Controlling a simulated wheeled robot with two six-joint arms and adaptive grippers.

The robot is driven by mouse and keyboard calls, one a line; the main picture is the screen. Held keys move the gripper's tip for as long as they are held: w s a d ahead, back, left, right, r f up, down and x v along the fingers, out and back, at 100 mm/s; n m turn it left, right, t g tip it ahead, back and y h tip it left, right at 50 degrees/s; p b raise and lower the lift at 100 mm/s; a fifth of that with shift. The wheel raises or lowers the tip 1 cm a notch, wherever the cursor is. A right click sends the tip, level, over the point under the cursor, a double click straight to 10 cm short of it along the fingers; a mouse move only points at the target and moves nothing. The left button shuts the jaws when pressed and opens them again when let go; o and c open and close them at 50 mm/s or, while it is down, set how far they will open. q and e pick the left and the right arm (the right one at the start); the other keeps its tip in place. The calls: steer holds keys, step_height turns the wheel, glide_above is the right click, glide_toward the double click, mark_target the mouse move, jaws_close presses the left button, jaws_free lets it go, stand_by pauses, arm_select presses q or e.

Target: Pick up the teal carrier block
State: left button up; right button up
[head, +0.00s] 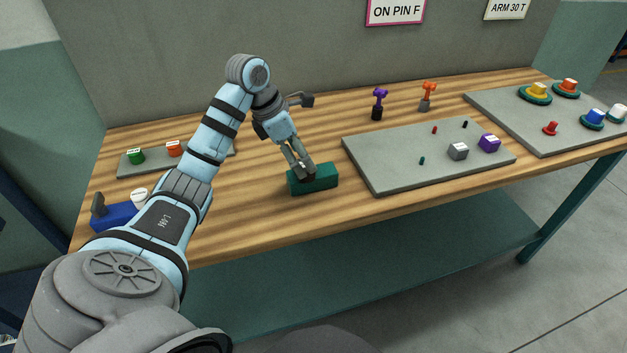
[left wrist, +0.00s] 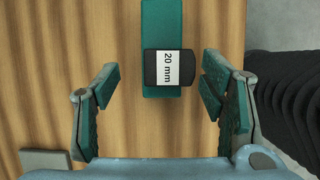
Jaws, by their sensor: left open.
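My left gripper (head: 305,172) is over the block, fingers pointing down. In the left wrist view its fingers (left wrist: 158,85) are spread wide, one to each side of the labelled piece, with gaps showing on both sides. Nothing is held. The fingers hide part of the block's top in the head view. My right gripper is not in view.
A grey board (head: 385,170) with small pins and grey and purple cubes lies right of the block. A purple tool (head: 379,99) and an orange tool (head: 428,92) stand behind it. A blue item (head: 115,217) sits near the left edge. Bare wood surrounds the block.

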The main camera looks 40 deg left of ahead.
arm_select(q)
steer(key=x, duration=0.7)
steer(key=shift+w+d, duration=0.1)
steer(key=shift+d, duration=0.1)
steer(key=shift+c, duration=1)
jaws_close()
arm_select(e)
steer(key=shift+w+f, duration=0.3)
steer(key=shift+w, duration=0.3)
